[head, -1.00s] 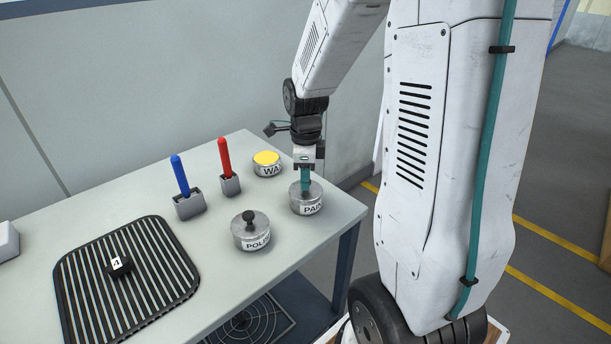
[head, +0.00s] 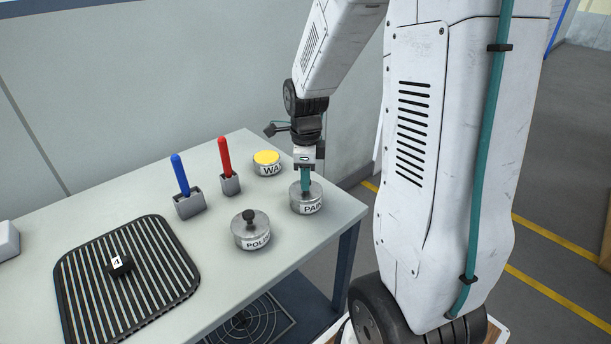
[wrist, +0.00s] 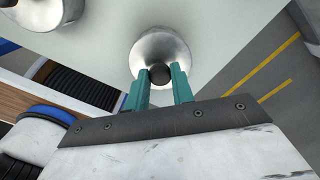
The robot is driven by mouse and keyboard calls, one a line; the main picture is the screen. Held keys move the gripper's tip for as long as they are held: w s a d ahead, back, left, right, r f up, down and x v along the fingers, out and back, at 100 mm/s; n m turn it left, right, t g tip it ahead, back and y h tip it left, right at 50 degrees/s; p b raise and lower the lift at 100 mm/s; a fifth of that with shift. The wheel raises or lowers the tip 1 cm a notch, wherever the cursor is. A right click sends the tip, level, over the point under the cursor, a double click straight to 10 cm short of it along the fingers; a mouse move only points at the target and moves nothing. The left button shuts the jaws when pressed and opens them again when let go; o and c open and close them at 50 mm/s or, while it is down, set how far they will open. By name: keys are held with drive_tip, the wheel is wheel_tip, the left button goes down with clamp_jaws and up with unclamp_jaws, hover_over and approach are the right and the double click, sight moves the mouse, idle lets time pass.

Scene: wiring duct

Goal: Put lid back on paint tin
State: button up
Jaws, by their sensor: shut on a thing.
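The paint tin (head: 307,207) stands upright near the right end of the table, its label partly readable. A grey metal lid (head: 316,188) lies on top of it and looks level. In the wrist view the round lid (wrist: 160,47) has a dark knob (wrist: 160,74) at its middle. My gripper (head: 305,187) points down over the tin, and its teal fingers (wrist: 163,86) are shut on the lid's knob. The fingers hide part of the lid in the head view. Whether the lid is fully seated I cannot tell.
A lidded polish tin (head: 251,235) stands front left of the paint tin. An open tin with yellow contents (head: 267,158) stands behind it. Blue (head: 180,174) and red (head: 224,153) sticks stand in grey holders.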

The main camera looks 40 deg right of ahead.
idle(0.4)
drive_tip(key=o, duration=1.5)
drive_tip(key=shift+r, duration=0.1)
drive_tip(key=shift+r, duration=3.4)
clamp_jaws()
drive_tip(key=shift+f, duration=0.15)
